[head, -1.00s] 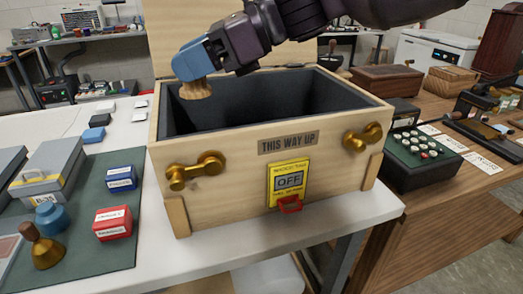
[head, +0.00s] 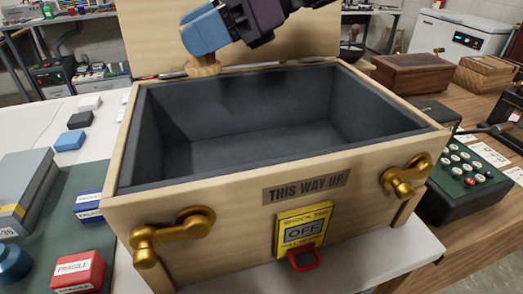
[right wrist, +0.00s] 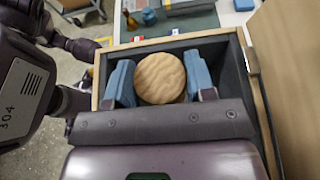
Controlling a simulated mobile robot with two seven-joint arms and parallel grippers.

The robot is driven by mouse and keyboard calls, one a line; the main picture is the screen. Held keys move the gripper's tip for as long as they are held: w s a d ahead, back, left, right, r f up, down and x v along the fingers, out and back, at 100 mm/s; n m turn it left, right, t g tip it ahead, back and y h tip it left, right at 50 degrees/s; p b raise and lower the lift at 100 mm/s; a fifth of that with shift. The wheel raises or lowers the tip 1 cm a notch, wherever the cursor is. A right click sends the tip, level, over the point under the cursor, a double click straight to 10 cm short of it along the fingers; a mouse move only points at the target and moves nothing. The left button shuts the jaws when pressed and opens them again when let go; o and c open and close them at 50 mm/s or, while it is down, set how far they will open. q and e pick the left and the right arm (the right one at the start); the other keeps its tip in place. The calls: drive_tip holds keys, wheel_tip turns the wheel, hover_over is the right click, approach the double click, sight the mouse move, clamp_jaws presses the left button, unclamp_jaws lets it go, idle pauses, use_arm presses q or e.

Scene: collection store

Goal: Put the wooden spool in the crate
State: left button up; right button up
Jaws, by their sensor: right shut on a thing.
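The wooden spool (head: 205,69) is pale wood with a round end that shows in the right wrist view (right wrist: 160,78). My right gripper (head: 206,62) has blue fingers and is shut on the spool, with one finger on each side of it in the right wrist view (right wrist: 160,84). The crate (head: 235,222) is light wood with a dark grey lining, a "THIS WAY UP" label and brass latches. Its lid stands open behind it, and the visible inside is empty. The spool is held above the crate's opening, toward the back left in the head view. My left gripper is not in view.
A red box (head: 78,272) and a grey case (head: 25,190) lie on a green mat left of the crate. A dark keyed device (head: 465,180) stands on the wooden table at right. The crate's raised lid (head: 150,40) bounds the back.

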sight(217, 62)
drive_tip(key=f, duration=0.2)
drive_tip(key=f+b, duration=0.1)
drive_tip(key=f, duration=0.1)
drive_tip(key=shift+s+f, duration=0.2)
drive_tip(key=shift+f, duration=0.2)
wheel_tip(217, 62, down, 11)
drive_tip(key=b, duration=0.3)
drive_tip(key=shift+r+b, duration=0.1)
drive_tip(key=shift+b, duration=0.3)
drive_tip(key=shift+f, duration=0.3)
wheel_tip(217, 62, down, 4)
drive_tip(key=shift+r+b, duration=0.25)
drive_tip(key=shift+b, duration=0.5)
drive_tip(key=shift+f, duration=0.15)
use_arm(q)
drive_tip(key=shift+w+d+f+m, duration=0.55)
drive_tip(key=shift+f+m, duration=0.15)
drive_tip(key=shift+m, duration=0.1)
